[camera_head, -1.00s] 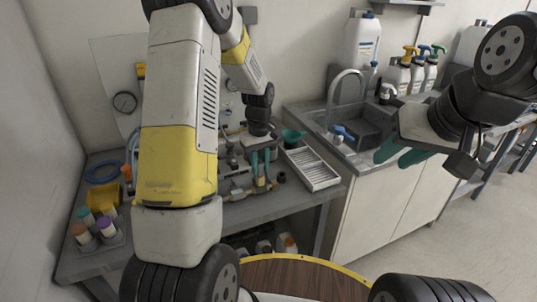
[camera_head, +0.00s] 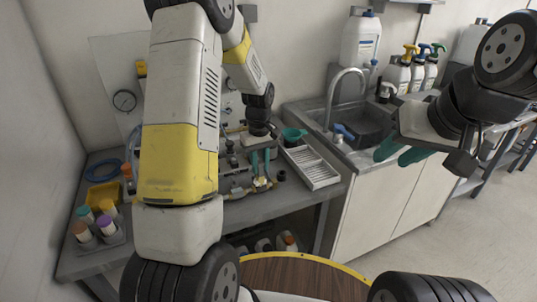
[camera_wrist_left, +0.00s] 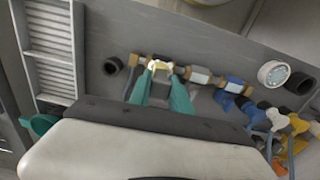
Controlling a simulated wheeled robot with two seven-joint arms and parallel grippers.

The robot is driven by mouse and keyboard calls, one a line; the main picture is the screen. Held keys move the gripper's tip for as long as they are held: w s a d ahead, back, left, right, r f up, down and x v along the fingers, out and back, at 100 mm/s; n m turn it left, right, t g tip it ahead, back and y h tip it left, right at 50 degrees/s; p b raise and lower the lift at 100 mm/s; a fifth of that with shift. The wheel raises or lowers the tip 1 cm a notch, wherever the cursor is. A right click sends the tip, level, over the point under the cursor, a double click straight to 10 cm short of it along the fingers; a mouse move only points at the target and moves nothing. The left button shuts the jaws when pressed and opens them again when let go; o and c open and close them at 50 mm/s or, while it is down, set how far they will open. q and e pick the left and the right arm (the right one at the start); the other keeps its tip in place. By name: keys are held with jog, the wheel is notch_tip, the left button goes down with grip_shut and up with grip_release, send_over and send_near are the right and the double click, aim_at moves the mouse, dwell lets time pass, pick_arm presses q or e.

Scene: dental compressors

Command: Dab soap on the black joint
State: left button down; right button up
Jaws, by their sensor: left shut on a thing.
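My left gripper (camera_head: 261,176) reaches down over the grey bench with its teal fingers. In the left wrist view its fingertips (camera_wrist_left: 159,72) are shut on a small pale yellow-white piece (camera_wrist_left: 157,65), right at a line of brass and metal pipe fittings (camera_wrist_left: 199,76). I cannot tell whether the piece touches the fittings. Black ring-like parts lie left (camera_wrist_left: 112,66) and right (camera_wrist_left: 299,83) of the line; which part is the black joint is unclear. My right gripper (camera_head: 399,156) is open and empty in front of the sink cabinet.
A white slotted tray (camera_head: 313,167) and a green funnel (camera_head: 293,134) are right of the left gripper. Blue and yellow valves (camera_wrist_left: 280,121) crowd the wrist view's right.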

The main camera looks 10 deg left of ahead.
dwell(0.4)
pick_arm(q)
jog(key=shift+r, duration=3.45)
